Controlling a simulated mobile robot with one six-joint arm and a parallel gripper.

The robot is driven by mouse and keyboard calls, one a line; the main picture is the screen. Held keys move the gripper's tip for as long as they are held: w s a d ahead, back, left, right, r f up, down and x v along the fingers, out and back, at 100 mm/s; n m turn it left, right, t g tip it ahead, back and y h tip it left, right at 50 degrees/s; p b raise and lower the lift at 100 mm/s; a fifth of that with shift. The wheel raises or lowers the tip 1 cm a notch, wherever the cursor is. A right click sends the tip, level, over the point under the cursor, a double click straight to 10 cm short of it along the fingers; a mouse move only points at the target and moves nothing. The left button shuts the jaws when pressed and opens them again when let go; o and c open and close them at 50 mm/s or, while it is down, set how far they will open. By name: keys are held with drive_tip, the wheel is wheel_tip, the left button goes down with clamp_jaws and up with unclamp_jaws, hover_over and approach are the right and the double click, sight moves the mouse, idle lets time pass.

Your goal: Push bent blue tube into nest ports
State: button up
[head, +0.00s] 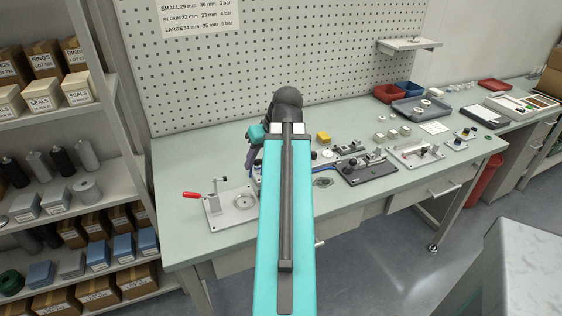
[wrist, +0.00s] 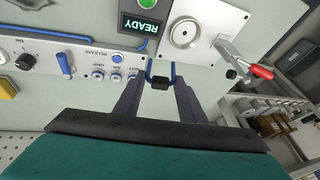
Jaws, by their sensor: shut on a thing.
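In the wrist view, my gripper (wrist: 159,86) is shut on a small black piece that carries the bent blue tube (wrist: 149,73). The tube forms a small U, with its two arms pointing toward the nest plate. The nest (wrist: 208,30) is a pale plate with a round metal disc and a red-handled clamp (wrist: 260,71). The tube lies close to the plate's near edge; I cannot tell whether its ends touch or enter the ports.
A panel with knobs and labelled buttons (wrist: 60,60) lies left of the tube, beside a READY display (wrist: 143,24). In the head view, fixtures (head: 368,167) and a grey tray (head: 420,110) stand to the right on the green bench (head: 185,150). Shelving (head: 130,150) borders its left.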

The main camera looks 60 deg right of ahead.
drive_tip(key=w+a+n+y, duration=0.1)
drive_tip(key=w+a+n, duration=0.2)
drive_tip(key=w+a, duration=1.6)
drive_tip(key=w+a+r+n, duration=0.1)
drive_tip(key=w+a, duration=0.3)
drive_tip(key=a, duration=0.9)
drive_tip(key=w+a+n+y, duration=0.1)
drive_tip(key=w+a, duration=0.3)
drive_tip(key=a, duration=0.9)
drive_tip(key=shift+r+n+g+y, duration=0.3)
drive_tip(key=shift+r+n, duration=0.05)
drive_tip(key=shift+n, duration=0.35)
